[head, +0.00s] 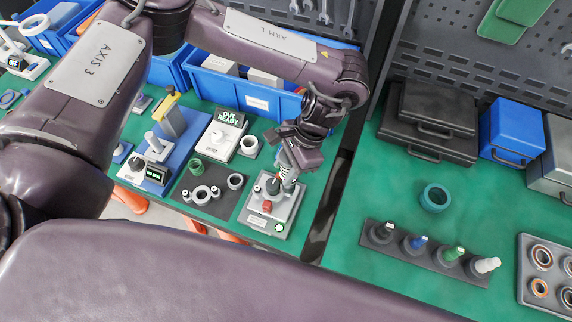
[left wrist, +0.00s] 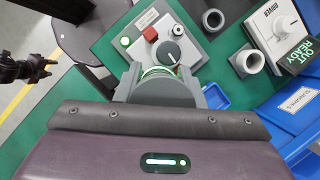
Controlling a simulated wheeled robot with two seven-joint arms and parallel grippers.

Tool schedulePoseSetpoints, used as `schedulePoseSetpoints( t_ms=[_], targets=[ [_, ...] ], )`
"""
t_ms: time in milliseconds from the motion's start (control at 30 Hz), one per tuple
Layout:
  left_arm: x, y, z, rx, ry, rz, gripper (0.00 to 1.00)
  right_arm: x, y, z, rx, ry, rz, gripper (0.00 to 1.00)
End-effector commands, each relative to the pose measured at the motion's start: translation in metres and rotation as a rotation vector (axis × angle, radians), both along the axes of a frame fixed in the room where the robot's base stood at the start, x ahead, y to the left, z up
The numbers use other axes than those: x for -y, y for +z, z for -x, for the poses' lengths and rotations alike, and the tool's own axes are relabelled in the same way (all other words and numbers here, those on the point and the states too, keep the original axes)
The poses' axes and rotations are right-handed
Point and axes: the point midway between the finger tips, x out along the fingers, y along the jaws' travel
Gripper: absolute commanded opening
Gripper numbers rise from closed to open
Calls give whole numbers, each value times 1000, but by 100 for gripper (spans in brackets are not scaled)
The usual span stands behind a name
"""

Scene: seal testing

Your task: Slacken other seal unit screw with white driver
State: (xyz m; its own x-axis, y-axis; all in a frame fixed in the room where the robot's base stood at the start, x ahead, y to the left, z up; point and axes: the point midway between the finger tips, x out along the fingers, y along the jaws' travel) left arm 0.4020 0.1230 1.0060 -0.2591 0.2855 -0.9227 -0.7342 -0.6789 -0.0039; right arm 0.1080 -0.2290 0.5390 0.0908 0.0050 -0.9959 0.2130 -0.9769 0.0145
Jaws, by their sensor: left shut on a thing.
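My left gripper (head: 290,170) is shut above a grey seal unit (head: 286,213) with a red button, a dark knob and a lit green light. In the left wrist view, a green-ringed part (left wrist: 160,71) shows between the fingers, mostly hidden by them; the unit (left wrist: 196,20) is just beyond. I cannot tell whether the part touches the unit. The white driver (head: 486,266) stands at the right end of a dark rack (head: 378,243). My right gripper (left wrist: 38,68) is small at the left edge of the wrist view; its jaw state is unclear.
Black, blue and green-marked drivers share the rack. A teal ring (head: 435,198) lies behind it, and a grey tray of rings (head: 526,268) stands at right. Blue bins (head: 240,87) and a white OUT READY device (head: 220,138) stand behind the unit. A dark gap (head: 327,205) splits the benches.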

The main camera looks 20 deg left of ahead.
Motion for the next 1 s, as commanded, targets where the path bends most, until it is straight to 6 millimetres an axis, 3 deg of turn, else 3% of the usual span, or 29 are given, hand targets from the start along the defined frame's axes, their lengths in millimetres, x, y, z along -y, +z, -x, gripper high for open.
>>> schedulePoseSetpoints(
  t_ms=[1000],
  targets=[
    [0,1,1,-2,-1,-1,8,2,6,0,1,0,3,45]
  ],
)
